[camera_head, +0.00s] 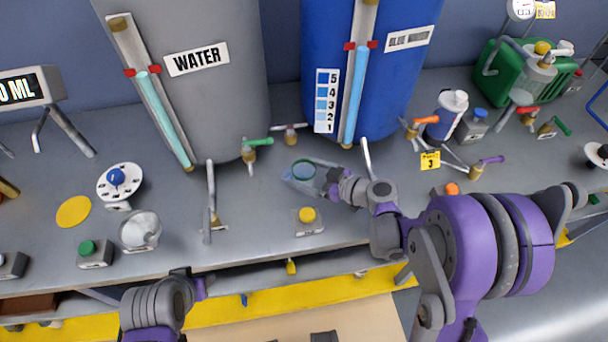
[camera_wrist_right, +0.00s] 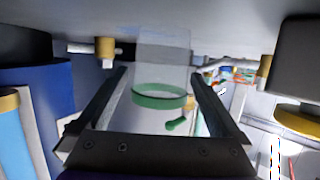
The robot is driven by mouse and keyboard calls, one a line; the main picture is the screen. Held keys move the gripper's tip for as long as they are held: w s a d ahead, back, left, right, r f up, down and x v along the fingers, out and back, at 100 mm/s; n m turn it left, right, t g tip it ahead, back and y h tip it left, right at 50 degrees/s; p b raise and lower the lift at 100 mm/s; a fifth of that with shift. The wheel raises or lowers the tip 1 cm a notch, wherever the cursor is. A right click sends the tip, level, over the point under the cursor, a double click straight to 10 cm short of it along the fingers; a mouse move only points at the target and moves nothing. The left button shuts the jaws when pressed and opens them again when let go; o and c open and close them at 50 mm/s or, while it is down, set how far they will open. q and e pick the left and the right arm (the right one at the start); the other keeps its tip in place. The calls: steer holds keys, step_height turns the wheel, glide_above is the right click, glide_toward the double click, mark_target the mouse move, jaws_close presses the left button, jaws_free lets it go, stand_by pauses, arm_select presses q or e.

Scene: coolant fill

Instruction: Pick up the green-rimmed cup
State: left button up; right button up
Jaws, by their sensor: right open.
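The green-rimmed cup (camera_head: 303,168) is clear, with a green ring at its mouth. In the head view it stands on the grey bench in front of the blue tank. My right gripper (camera_head: 310,178) is low at the cup, with its open fingers around it. In the right wrist view, which shows the scene upside down, the cup (camera_wrist_right: 161,95) is between the two open fingers (camera_wrist_right: 158,100). Whether either finger touches the cup cannot be told. Part of my left arm shows at the bottom left of the head view; its gripper fingers do not show.
The grey water tank (camera_head: 205,100) and blue tank (camera_head: 410,75) stand behind the cup. A green-handled tap (camera_head: 250,152) is left of it. A yellow button box (camera_head: 308,222) is in front.

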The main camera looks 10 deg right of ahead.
steer(key=shift+w+a+f, duration=0.1)
steer(key=shift+w+a, duration=0.15)
steer(key=c, duration=1.2)
